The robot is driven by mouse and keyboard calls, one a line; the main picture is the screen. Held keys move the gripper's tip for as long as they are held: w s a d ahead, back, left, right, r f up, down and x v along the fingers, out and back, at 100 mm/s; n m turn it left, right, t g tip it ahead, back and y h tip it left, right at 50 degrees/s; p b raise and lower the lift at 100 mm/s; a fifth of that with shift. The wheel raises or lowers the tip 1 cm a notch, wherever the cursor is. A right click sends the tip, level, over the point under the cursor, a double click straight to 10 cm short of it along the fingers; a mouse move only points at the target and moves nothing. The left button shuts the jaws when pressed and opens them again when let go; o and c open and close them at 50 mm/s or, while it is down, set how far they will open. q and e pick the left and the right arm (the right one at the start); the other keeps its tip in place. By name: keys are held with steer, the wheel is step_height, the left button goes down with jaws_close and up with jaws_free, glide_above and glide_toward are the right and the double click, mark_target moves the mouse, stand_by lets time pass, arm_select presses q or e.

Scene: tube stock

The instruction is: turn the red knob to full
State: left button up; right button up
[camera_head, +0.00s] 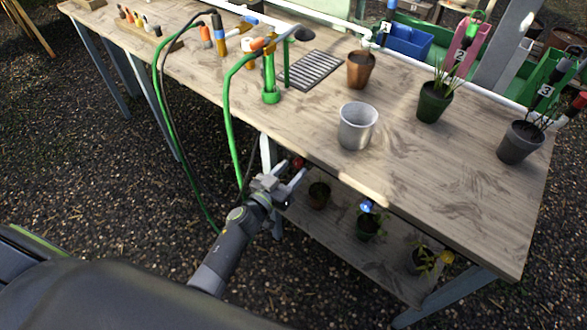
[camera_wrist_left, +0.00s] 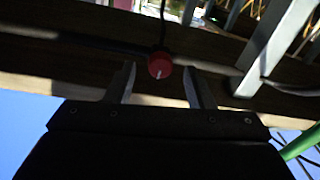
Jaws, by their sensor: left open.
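The red knob (camera_head: 298,162) is at the front edge of the wooden table, near its left leg. In the left wrist view the knob (camera_wrist_left: 159,66) is round and red with a pale mark on its lower face. My left gripper (camera_head: 290,178) is open just in front of the knob and a little below it. In the left wrist view its two fingers (camera_wrist_left: 160,88) stand apart, with the knob beyond and between their tips. I see no contact between them. My right gripper is not in view.
The table top (camera_head: 300,120) carries a white pot (camera_head: 357,126), a copper pot (camera_head: 361,70) and a green pot with a plant (camera_head: 434,101). A green hose (camera_head: 229,130) hangs left of my left gripper. Potted plants stand on the lower shelf (camera_head: 335,238).

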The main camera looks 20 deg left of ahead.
arm_select(q)
steer(key=shift+x, duration=0.8)
steer(key=c, duration=1)
